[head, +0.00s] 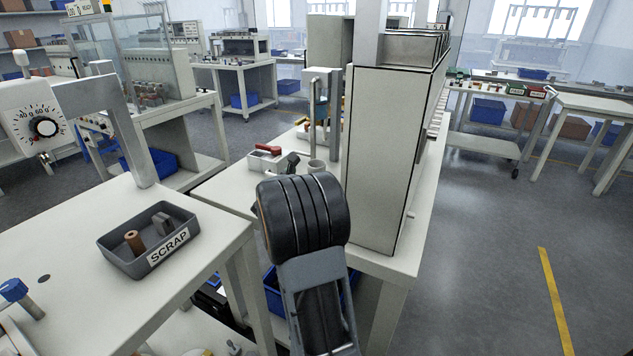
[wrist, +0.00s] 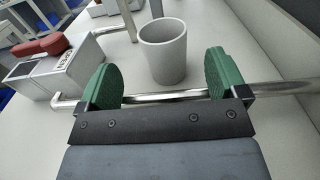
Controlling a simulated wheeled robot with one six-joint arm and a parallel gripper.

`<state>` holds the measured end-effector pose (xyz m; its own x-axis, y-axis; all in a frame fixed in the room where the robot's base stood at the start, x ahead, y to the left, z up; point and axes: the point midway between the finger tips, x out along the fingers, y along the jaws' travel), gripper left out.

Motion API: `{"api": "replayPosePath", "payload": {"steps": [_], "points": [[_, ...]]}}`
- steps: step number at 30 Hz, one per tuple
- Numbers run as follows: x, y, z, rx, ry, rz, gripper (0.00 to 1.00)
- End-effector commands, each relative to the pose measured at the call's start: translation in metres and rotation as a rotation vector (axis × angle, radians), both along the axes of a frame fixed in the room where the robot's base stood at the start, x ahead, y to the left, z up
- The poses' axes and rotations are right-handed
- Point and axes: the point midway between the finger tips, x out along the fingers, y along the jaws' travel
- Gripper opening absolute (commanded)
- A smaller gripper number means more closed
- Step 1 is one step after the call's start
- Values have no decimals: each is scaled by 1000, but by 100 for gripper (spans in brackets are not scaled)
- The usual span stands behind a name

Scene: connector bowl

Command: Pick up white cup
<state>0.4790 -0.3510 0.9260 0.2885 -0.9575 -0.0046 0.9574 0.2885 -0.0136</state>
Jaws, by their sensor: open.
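The white cup (wrist: 165,52) stands upright on the white table, in the wrist view just beyond and between my two green fingertips. It looks light grey and empty. In the head view only a part of the cup (head: 317,166) shows above my dark arm. My gripper (wrist: 163,80) is open, with its fingers apart and nothing between them. A metal bar (wrist: 190,94) runs crosswise at the fingers, and the cup is past it. In the head view my gripper is mostly hidden behind my arm.
A box with a red handle (wrist: 40,47) stands left of the cup; it also shows in the head view (head: 266,154). A tall white cabinet (head: 385,160) stands right of my arm. A grey scrap bin (head: 150,240) sits on the nearer left table.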

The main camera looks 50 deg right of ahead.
Motion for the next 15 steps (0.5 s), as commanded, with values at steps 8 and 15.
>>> {"api": "replayPosePath", "payload": {"steps": [8, 15], "points": [[5, -29, 0, 0, -17, -17, 91], [14, -59, 0, 0, -16, -13, 91]]}}
